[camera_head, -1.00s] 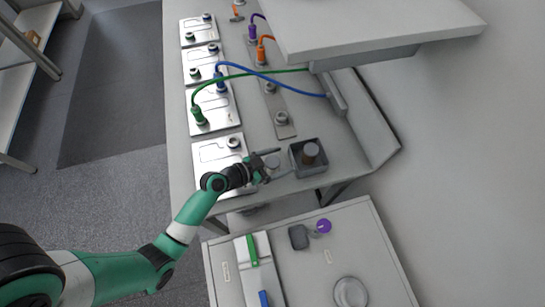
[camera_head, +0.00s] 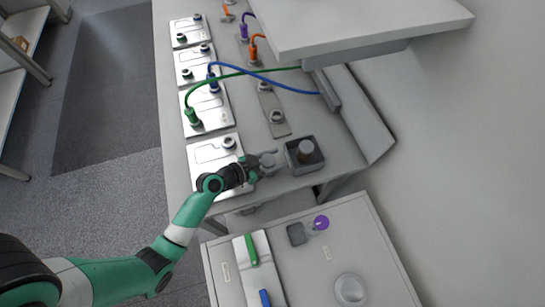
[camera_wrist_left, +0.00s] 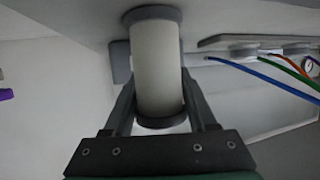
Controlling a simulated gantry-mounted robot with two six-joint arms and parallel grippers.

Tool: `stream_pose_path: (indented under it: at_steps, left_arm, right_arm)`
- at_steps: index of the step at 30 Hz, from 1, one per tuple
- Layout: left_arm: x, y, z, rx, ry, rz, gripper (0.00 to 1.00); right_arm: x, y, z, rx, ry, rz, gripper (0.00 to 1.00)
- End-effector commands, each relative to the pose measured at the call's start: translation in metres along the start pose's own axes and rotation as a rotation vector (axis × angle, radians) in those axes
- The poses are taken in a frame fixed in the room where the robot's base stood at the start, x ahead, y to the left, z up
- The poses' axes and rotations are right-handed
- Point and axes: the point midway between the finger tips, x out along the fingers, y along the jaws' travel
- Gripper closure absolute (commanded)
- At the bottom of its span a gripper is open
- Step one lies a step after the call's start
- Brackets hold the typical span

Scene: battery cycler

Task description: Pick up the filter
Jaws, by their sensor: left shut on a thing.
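The filter (camera_wrist_left: 157,68) is a pale cylinder with grey end caps, large in the left wrist view. My left gripper (camera_wrist_left: 158,105) is shut on it, with one dark finger on each side. In the head view the gripper (camera_head: 266,162) is at the front edge of the bench, left of a dark square box. The filter is small and mostly hidden by the fingers there. I cannot tell whether it is clear of the bench. My right gripper is not in view.
White plates with green and blue cables (camera_head: 240,72) line the bench's left. An overhanging shelf (camera_head: 360,25) is above right. A lower cart (camera_head: 330,265) stands in front, holding a purple-topped item (camera_head: 321,222).

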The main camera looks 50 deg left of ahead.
Motion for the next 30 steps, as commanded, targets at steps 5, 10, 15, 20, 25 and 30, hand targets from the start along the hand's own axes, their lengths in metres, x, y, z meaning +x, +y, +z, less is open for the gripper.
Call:
stream_pose_path:
  at_steps: [5,10,15,20,25,30]
  left_arm:
    - [-0.007,0.0,-0.018,0.002,0.003,-0.001,0.99]
    - [-0.036,0.009,-0.046,0.002,0.002,-0.001,0.99]
    - [-0.086,0.03,-0.071,0.0,-0.001,-0.001,0.99]
    - [-0.127,0.052,-0.07,-0.001,-0.003,0.001,0.99]
    - [-0.154,0.066,-0.071,-0.001,-0.001,0.0,0.99]
    - [-0.162,0.07,-0.072,0.0,0.0,0.0,0.99]
  right_arm:
    - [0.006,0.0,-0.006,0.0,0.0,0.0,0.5]
    - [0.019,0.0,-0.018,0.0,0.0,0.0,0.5]
    - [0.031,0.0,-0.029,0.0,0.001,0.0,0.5]
    - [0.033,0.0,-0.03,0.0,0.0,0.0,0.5]
    - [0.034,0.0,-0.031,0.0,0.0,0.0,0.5]
    - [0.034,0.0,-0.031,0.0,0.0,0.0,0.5]
